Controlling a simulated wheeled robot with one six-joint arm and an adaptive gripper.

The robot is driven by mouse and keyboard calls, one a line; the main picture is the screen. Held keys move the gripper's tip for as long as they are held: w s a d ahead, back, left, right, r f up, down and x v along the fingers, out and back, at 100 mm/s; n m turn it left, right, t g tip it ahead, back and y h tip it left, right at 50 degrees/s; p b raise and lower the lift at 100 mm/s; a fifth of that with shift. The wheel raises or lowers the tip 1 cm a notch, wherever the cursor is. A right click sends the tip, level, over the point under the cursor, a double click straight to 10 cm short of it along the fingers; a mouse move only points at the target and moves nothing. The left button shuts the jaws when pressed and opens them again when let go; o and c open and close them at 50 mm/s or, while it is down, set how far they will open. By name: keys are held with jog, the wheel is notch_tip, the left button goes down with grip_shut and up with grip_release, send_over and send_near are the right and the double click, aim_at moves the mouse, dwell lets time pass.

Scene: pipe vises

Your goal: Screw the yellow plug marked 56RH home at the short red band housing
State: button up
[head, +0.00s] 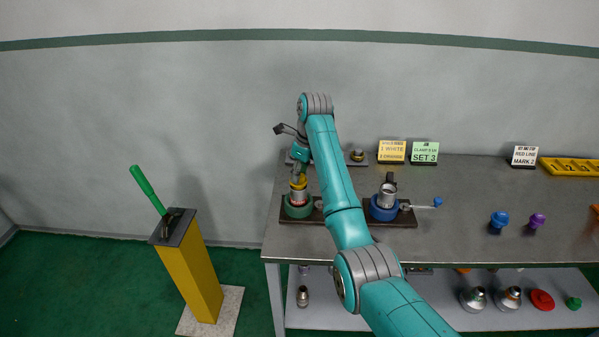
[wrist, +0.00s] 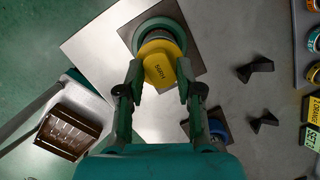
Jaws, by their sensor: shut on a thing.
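The yellow plug (wrist: 158,67) marked 56RH is between my gripper's fingers (wrist: 157,82) in the wrist view, and the fingers are shut on it. In the head view the yellow plug (head: 298,183) sits at the top of a housing with a red band (head: 299,197), held in a green round vise (head: 298,210) at the left of the bench. My gripper (head: 299,172) is directly above it, pointing down. The plug looks upright over the housing. How deep its thread sits is hidden.
A blue vise (head: 384,209) with a grey metal housing (head: 388,195) and a blue-tipped handle stands to the right on the bench. Blue (head: 499,220) and purple (head: 537,220) plugs stand farther right. A yellow pedestal (head: 190,265) with a green lever is left of the bench.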

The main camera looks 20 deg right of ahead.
jog(key=shift+f, duration=0.5)
dwell(0.4)
jog(key=o, duration=1.2)
jog(key=shift+r, duration=0.15)
